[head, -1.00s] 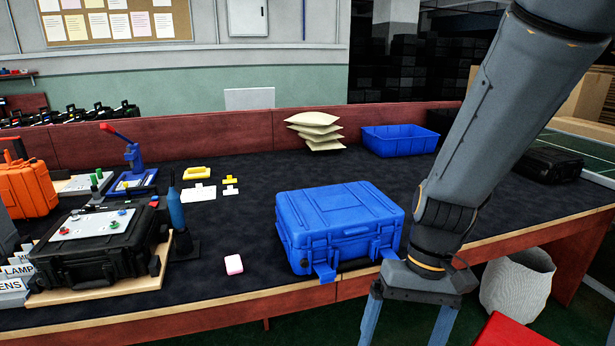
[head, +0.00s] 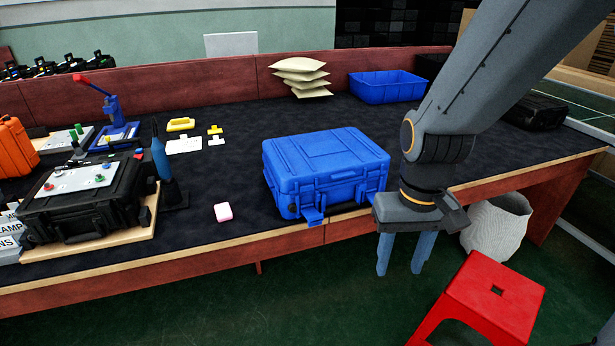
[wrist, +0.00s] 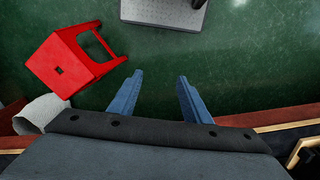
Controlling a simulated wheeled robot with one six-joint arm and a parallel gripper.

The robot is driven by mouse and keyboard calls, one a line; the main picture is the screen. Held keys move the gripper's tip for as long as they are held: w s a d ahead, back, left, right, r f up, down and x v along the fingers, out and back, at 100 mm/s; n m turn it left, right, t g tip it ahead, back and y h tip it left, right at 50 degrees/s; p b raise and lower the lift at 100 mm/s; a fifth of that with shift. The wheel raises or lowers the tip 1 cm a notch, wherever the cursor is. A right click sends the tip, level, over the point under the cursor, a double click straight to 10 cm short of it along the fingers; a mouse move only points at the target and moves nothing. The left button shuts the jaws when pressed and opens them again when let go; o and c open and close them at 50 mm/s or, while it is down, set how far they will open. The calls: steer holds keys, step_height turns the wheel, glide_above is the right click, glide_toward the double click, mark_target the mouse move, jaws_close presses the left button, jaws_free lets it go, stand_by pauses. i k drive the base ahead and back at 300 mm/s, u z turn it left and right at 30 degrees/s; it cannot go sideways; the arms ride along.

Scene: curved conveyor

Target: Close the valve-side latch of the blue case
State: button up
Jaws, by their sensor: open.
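The blue case (head: 325,165) lies shut-lidded on the dark bench mat near the front edge. One latch (head: 312,215) on its front face sticks outward at the left, hanging open. I cannot tell a valve on the case in these views. My gripper (head: 402,262) is open and empty, pointing down in front of the bench edge, right of the case. In the wrist view its two blue fingers (wrist: 158,98) are spread over the green floor.
A red stool (head: 490,300) stands on the floor by my gripper; it also shows in the wrist view (wrist: 72,62).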

mark_target(314, 218)
steer(key=u, duration=0.7)
steer(key=k, duration=0.85)
steer(key=z, duration=0.7)
